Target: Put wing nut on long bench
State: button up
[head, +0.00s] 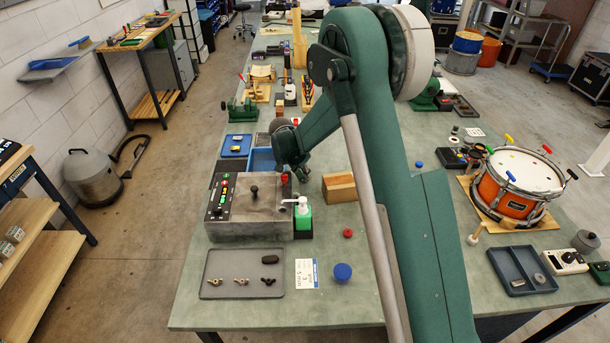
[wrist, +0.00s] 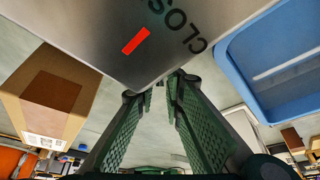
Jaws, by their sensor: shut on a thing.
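Three wing nuts lie in a row on the grey tray (head: 217,291) at the front left of the long bench (head: 330,235) in the head view. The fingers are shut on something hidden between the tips.
A blue tray (wrist: 285,60) is close by on the other side. Bare bench shows at the front, near a blue cap (head: 343,272).

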jog(key=o, duration=0.8)
jog(key=p+v, duration=0.1)
jog(key=v, duration=1.1)
jog(key=shift+r, duration=0.1)
dwell(0.5)
